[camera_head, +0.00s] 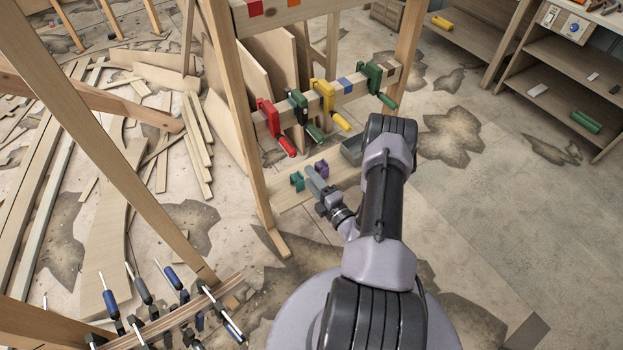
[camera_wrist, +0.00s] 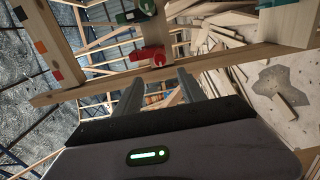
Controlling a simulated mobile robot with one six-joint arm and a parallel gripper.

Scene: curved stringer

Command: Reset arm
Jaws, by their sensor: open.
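My arm reaches forward from the bottom middle of the head view. My gripper (camera_head: 313,178) is near the lower shelf of the wooden clamp rack, apart from the clamps hanging above it. In the wrist view my gripper (camera_wrist: 160,85) shows two grey fingers standing apart with nothing between them. A red clamp (camera_wrist: 148,57) appears beyond the fingertips there. On the rack's rail hang a red clamp (camera_head: 273,128), a green clamp (camera_head: 305,114), a yellow clamp (camera_head: 326,100) and another green clamp (camera_head: 375,82).
Teal (camera_head: 297,181) and purple (camera_head: 322,168) pieces sit on the rack's lower shelf, with a grey tray (camera_head: 352,150) beside them. A curved wooden strip (camera_head: 175,318) with several blue-handled clamps is at lower left. Scrap wood (camera_head: 165,75) covers the left floor. The right floor is mostly clear.

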